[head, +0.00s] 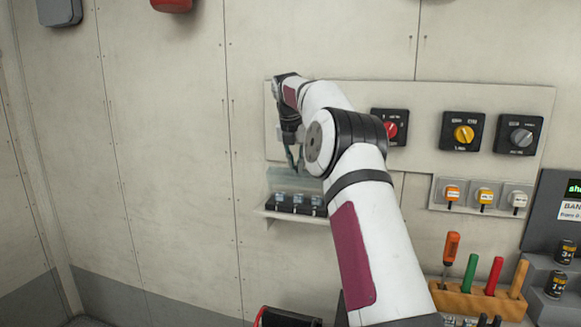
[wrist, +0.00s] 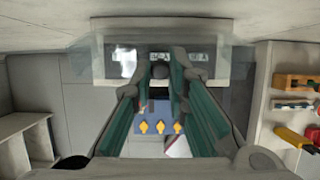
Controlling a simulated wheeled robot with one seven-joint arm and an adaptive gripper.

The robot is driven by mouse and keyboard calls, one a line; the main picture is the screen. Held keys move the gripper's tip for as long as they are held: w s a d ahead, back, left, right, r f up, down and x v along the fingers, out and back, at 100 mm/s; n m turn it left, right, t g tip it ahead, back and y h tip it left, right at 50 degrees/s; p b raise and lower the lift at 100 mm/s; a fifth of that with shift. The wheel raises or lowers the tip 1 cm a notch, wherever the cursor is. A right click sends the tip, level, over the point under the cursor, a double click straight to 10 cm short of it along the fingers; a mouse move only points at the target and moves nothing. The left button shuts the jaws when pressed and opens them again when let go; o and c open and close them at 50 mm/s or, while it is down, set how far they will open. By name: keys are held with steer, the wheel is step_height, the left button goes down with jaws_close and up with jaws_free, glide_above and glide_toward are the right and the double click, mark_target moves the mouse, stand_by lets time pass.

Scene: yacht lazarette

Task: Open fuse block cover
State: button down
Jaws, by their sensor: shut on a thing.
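The fuse block (head: 296,205) is a dark block with several fuses on a small white shelf against the wall. Its clear, teal-tinted cover (head: 282,180) shows above the fuses in the head view, apparently lifted, though its exact angle is hard to tell. The cover also spans the top of the wrist view (wrist: 90,62), with the fuses behind it. My gripper (head: 296,167) is at the cover's upper edge, in front of the wall. In the wrist view its fingers (wrist: 160,77) are closed around a small dark part at the cover's middle. The fingers partly hide this part.
A switch panel (head: 540,105) with rotary knobs is on the wall to the right. Below it are small tagged switches (head: 484,196) and a rack of tools (head: 480,301). Batteries (head: 557,284) stand at far right. The wall left of the shelf is clear.

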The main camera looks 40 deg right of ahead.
steer(key=shift+w+d, duration=0.1)
steer(key=shift+d, duration=0.1)
stand_by(0.4)
steer(key=c, duration=1.5)
jaws_free()
steer(key=shift+c, duration=0.2)
steer(key=v, duration=0.7)
steer(key=shift+r, duration=0.25)
steer(key=shift+a, duration=0.1)
